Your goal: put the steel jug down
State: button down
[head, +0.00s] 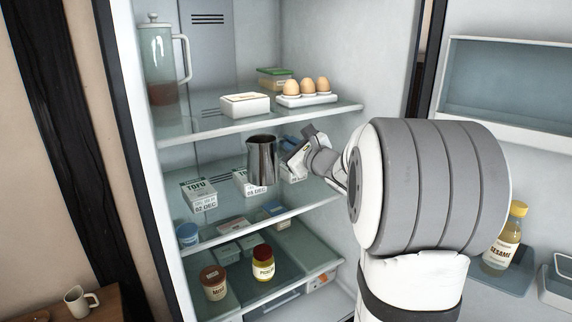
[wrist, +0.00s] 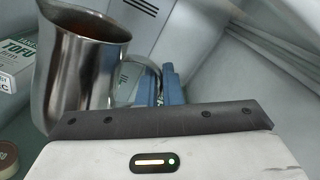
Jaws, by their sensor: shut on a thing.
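The steel jug (head: 262,160) is upright inside the open fridge, in front of the middle shelf's tofu packs. In the wrist view the steel jug (wrist: 80,65) fills the left side, with brownish liquid inside. My gripper (head: 292,150) is to the right of the jug. In the wrist view my gripper (wrist: 160,85) has its blue fingers shut on the jug's handle. Whether the jug's base touches the shelf or hangs above it is unclear.
The middle shelf (head: 290,200) holds tofu packs (head: 199,194), with a bare strip along its front right. The upper shelf (head: 215,127) carries eggs (head: 307,86), a butter dish (head: 245,104) and a tall pitcher (head: 162,60). Jars (head: 263,262) stand below.

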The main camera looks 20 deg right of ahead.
notch_tip(320, 180, down, 6)
jog(key=shift+s+r+p, duration=0.1)
jog(key=shift+p, duration=0.55)
jog(key=shift+w+f+p, duration=0.25)
jog(key=shift+f+p, duration=0.1)
jog(key=shift+f, duration=0.2)
jog(key=shift+f, duration=0.15)
jog(key=c, duration=2)
grip_release()
jog(key=shift+c, duration=0.2)
jog(key=o, duration=0.4)
jog(key=shift+o, duration=0.2)
